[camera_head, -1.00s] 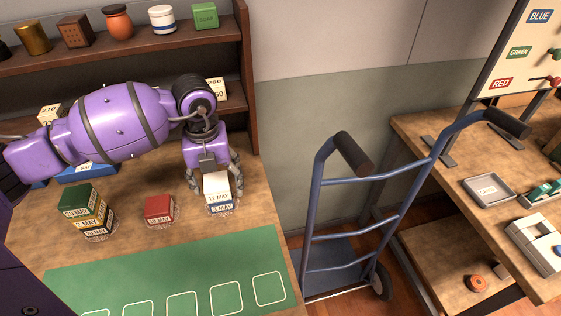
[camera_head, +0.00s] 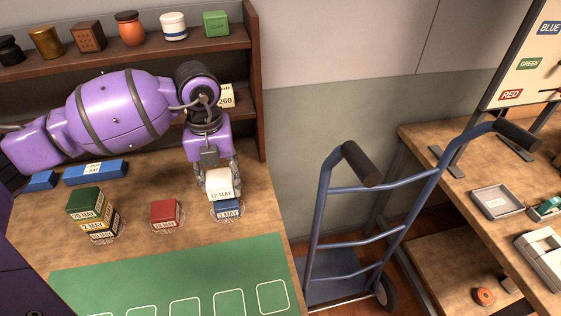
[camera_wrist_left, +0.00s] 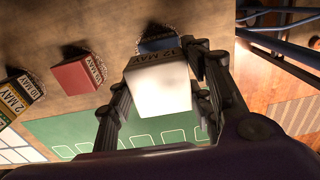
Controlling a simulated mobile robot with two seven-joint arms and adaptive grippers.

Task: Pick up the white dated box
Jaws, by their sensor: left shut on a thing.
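The white box (camera_head: 218,186), dated 12 MAY, is between the fingers of my left gripper (camera_head: 217,180). The gripper is shut on it and holds it just above the blue box (camera_head: 228,209), dated 3 MAY, which rests on the table. In the left wrist view the white box (camera_wrist_left: 160,88) sits between the two dark fingers, with the blue box (camera_wrist_left: 160,45) partly hidden behind it. My right gripper is not in view.
A red box (camera_head: 166,215) and a stack of green, yellow and other dated boxes (camera_head: 88,207) stand to the left. A green mat (camera_head: 150,285) with white outlined squares lies in front. A blue hand truck (camera_head: 350,240) stands right of the table. Shelves with jars (camera_head: 130,35) are behind.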

